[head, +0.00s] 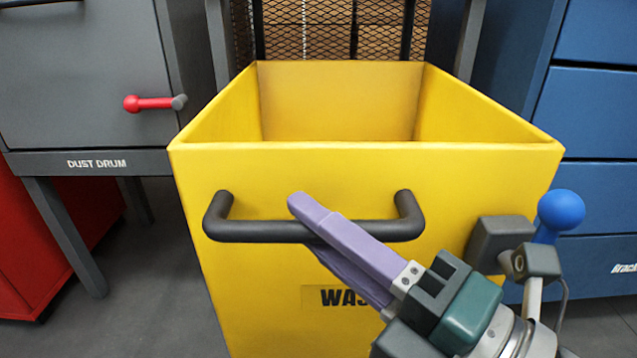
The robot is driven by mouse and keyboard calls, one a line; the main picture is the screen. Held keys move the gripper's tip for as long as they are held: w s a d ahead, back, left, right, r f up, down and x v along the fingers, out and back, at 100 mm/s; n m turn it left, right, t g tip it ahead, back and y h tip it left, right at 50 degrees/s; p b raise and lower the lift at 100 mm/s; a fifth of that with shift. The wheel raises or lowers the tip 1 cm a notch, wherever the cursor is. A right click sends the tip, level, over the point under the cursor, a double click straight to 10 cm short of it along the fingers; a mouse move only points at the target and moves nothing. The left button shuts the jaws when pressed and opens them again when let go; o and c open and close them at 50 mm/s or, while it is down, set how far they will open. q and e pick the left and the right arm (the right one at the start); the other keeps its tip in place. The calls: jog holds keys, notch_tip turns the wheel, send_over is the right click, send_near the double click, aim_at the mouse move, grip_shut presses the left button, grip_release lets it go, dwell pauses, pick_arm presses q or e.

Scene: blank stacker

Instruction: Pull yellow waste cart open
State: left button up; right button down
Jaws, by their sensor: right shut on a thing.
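The yellow waste cart (233,180) stands in the middle of the head view, its open top facing up and its inside looking empty. A black bar handle (262,231) runs across its front face. My right gripper (305,215) comes in from the lower right, and its purple fingers are shut on the handle near the bar's middle. The fingers hide part of the bar and part of the cart's "WAS..." label (333,297). My left gripper is not in view.
A grey dust drum cabinet (78,80) with a red-knobbed lever (150,103) stands at left, above a red cabinet (45,240). Blue drawers (595,110) stand at right. A mesh panel (310,25) is behind the cart. Grey floor (140,285) shows clear at lower left.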

jog(key=c, duration=0.8)
grip_release()
jog(key=shift+w, duration=0.2)
jog(key=shift+o, duration=0.2)
jog(key=shift+s, duration=0.1)
jog(key=p+v, duration=0.2)
jog(key=v, duration=0.7)
jog(key=shift+s+d, duration=0.3)
